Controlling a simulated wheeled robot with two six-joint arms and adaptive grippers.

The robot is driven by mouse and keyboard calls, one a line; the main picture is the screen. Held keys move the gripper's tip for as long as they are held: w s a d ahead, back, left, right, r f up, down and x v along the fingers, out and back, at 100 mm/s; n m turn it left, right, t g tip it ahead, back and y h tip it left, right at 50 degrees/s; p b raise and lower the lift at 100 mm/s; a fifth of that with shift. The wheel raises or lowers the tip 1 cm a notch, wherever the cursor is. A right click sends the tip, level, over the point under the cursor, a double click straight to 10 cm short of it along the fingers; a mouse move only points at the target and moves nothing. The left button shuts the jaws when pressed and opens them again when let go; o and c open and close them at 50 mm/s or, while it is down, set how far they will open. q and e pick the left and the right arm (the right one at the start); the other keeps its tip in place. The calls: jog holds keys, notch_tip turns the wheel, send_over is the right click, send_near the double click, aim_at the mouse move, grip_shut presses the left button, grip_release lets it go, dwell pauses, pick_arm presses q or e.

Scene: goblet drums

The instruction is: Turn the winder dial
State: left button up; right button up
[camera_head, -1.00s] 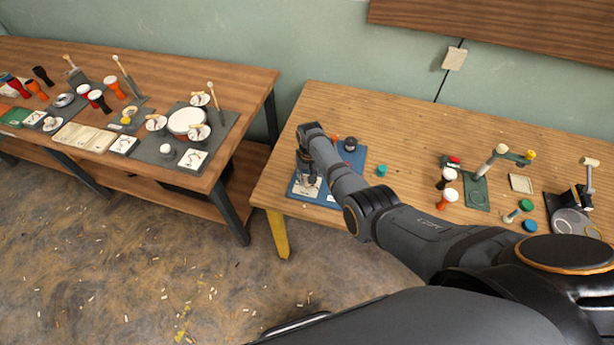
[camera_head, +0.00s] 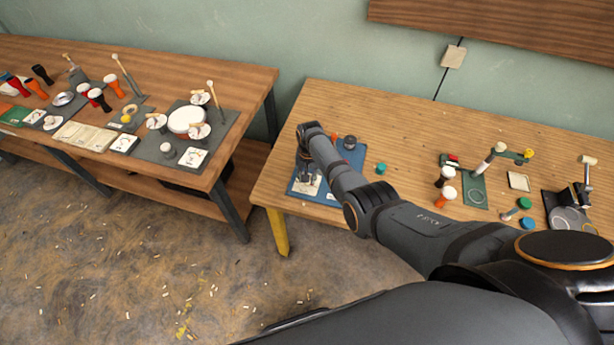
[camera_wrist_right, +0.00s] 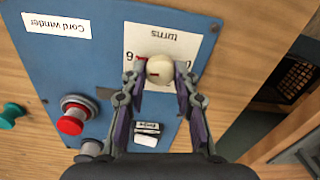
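The winder dial (camera_wrist_right: 159,70) is a small cream knob with a red mark, on a white "turns" scale card (camera_wrist_right: 181,42) on the blue cord winder panel (camera_wrist_right: 75,60). In the right wrist view, my right gripper (camera_wrist_right: 160,72) has a fingertip on each side of the dial, and they appear to press against it. In the head view, the same blue panel (camera_head: 353,158) lies on the right-hand table. My right gripper (camera_head: 307,178) reaches down over its front left part, and my arm hides the dial there. My left gripper is in neither view.
A red push button (camera_wrist_right: 71,122) and a black-and-white labelled part (camera_wrist_right: 147,130) are on the panel near my fingers. A teal piece (camera_head: 381,168) lies beside the panel. Drums and a green stand (camera_head: 476,188) are farther right. The table's front edge is close.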

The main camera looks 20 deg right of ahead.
jog(key=o, duration=0.4)
jog(key=shift+o, duration=0.2)
notch_tip(320, 180, up, 12)
jog(key=shift+d, duration=0.25)
jog(key=shift+s, duration=0.1)
